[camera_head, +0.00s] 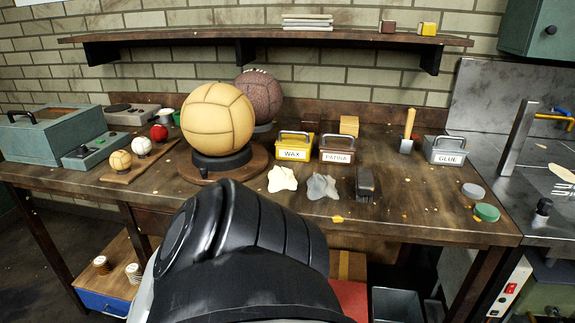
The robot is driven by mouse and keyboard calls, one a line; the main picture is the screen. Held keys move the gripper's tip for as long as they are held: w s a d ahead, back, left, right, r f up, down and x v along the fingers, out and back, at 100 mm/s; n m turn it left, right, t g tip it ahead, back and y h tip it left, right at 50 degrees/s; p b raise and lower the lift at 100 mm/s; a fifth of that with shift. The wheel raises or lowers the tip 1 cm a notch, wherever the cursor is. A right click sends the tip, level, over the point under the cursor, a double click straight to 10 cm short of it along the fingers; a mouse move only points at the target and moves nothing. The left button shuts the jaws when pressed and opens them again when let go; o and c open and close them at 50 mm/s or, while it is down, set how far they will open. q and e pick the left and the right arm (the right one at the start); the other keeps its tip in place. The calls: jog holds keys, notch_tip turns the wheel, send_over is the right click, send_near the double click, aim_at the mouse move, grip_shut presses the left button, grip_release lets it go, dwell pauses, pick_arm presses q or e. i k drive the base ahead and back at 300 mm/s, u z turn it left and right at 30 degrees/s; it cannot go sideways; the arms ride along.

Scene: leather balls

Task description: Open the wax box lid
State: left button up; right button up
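The yellow wax box (294,154), labelled WAX, stands upright on the wooden workbench (420,200), right of the large tan ball. A dark handle arches over its top, and its lid looks closed. The brown patina box (337,155) stands close on its right. One of my arms, a thick black link, fills the bottom centre, in front of the bench's front edge. No fingers of either gripper show.
A large tan ball (217,117) sits on a round stand, with a brown ball (259,95) behind it. A white cloth (283,179), a grey cloth (322,186) and a dark brush (366,184) lie before the boxes. A glue box (445,150) stands right.

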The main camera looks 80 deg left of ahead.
aim_at(286, 138)
jog(key=u, duration=2.45)
